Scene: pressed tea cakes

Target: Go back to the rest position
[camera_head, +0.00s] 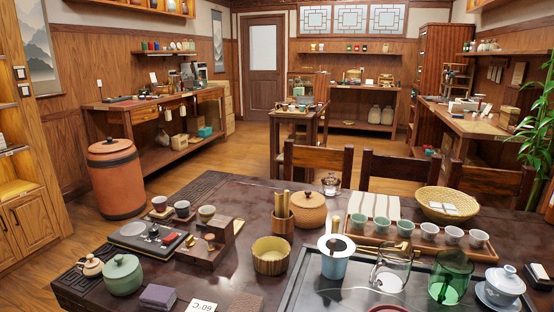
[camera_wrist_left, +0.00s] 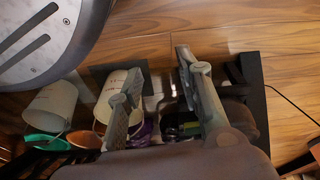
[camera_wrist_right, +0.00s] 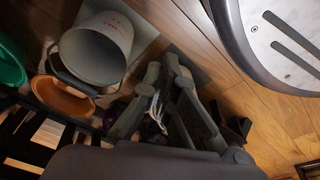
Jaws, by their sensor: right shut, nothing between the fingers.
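Neither arm nor gripper shows in the head view. In the left wrist view my left gripper (camera_wrist_left: 157,68) has its two fingers well apart, with nothing held between them, above the floor clutter. In the right wrist view my right gripper (camera_wrist_right: 162,64) has its fingertips together and holds nothing. Both wrist cameras look down at a wooden floor (camera_wrist_left: 285,45), which also shows in the right wrist view (camera_wrist_right: 265,105).
White buckets (camera_wrist_left: 53,105) stand under the left gripper; a pale bucket (camera_wrist_right: 97,48) and an orange pot (camera_wrist_right: 62,98) lie left of the right gripper. In the head view, the dark tea table (camera_head: 225,285) carries several cups, pots and a wooden tray (camera_head: 435,243). Chairs (camera_head: 318,160) stand behind it.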

